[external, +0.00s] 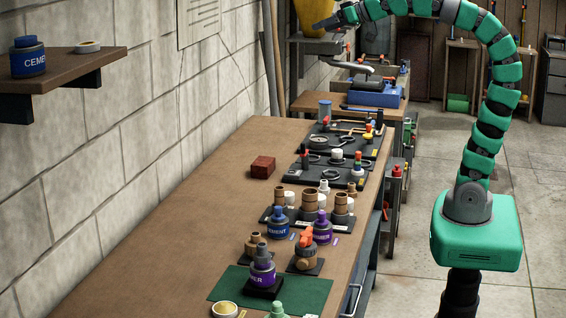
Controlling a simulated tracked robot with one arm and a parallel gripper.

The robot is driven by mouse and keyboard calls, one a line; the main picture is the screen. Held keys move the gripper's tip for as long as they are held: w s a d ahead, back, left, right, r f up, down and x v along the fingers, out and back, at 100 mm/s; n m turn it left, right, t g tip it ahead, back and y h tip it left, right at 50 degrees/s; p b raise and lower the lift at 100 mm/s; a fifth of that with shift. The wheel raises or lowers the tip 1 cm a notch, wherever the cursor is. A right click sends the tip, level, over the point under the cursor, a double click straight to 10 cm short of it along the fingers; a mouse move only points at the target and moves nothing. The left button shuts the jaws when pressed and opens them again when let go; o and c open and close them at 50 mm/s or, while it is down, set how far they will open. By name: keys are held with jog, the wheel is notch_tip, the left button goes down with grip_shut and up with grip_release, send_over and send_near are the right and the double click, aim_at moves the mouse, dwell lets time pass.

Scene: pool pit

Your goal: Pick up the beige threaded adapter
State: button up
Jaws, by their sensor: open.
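Several beige or tan fittings stand on the wooden bench. One small tan fitting (255,240) stands left of the valve with the orange handle. Tan fittings (310,199) also stand in a black tray (266,217), beside white ones. Threads are too small to see, so I cannot tell which is the beige threaded adapter.
Blue cement (278,224) and purple primer (322,229) containers crowd the fittings. The orange-handled valve (306,246) stands close by. A red brick (262,167) lies farther back, left of black tool trays. The bench's left side (180,220) is clear. A block wall runs along the left.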

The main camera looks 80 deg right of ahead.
jog(key=s+a+r+n+t, duration=0.2)
jog(key=s+r, duration=0.1)
jog(key=r, duration=0.4)
jog(key=shift+r+n, duration=0.15)
jog(key=shift+n, duration=0.15)
jog(key=shift+a, duration=0.1)
jog(key=c, duration=1.4)
jog(key=s+d+f+g+b, duration=0.1)
jog(key=d+f+g+b, duration=0.15)
jog(key=d+f, duration=0.55)
jog(key=s+d+f+n+g+b, duration=0.1)
jog(key=d+f+b, duration=0.25)
jog(key=f, duration=0.85)
jog(key=d+f+g+b, duration=0.25)
jog(key=d+f, duration=0.35)
jog(key=f, duration=0.4)
jog(key=shift+c, duration=0.2)
jog(key=n+t+y+b, duration=0.1)
jog(key=n+y+b, duration=0.55)
jog(key=b, duration=0.55)
send_near(353, 184)
jog(key=shift+w+a+f+m+y+b, duration=0.2)
jog(key=shift+w+a+f+b, duration=0.05)
jog(key=shift+w+f, duration=0.25)
jog(key=shift+w+a+f+m+y+b, duration=0.15)
jog(key=shift+w+a+f+b, duration=0.1)
jog(key=shift+w+f, duration=0.25)
jog(key=shift+b+x, duration=0.6)
jog(key=shift+x, duration=2.05)
